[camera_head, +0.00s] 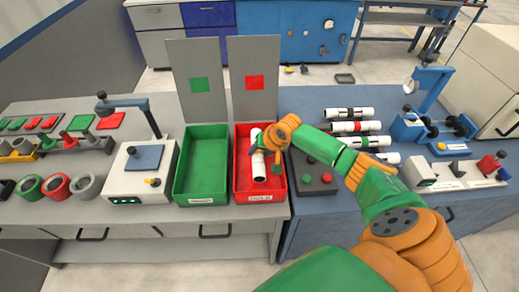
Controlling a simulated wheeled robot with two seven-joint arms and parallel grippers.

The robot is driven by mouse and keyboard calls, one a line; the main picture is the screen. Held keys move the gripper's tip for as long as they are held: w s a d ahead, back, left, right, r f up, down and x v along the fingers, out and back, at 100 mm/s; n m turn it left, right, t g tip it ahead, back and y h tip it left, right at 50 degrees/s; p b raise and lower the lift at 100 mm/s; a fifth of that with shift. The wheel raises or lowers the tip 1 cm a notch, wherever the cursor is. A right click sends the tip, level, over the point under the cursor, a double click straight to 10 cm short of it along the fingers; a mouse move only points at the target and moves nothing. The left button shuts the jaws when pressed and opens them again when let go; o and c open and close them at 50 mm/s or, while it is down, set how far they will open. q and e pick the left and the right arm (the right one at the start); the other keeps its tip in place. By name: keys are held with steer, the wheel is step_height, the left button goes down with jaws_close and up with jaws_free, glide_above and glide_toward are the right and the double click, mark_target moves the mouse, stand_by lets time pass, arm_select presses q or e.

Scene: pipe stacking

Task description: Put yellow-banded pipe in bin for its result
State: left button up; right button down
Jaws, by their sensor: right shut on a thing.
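A white pipe (258,167) stands tilted in the red bin (244,191), its lower end inside the bin walls. My right gripper (262,146) is over the red bin, shut on the upper part of this pipe. A dark mark shows near the fingers; I cannot make out a yellow band, and the fingers hide part of the pipe. The green bin (204,196) stands directly left of the red bin and is empty. Behind the bins are a board with a green square (199,84) and a board with a red square (255,82). My left gripper is not in view.
Several white pipes with coloured bands lie at right, including a red-banded one (355,127); my right arm passes close by them. A dark button box (317,180) sits right of the red bin. A white test device (138,171) stands left of the green bin.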

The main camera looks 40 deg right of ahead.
steer(key=shift+c, duration=1.4)
jaws_free()
steer(key=shift+s+r, duration=0.1)
steer(key=v, duration=0.7)
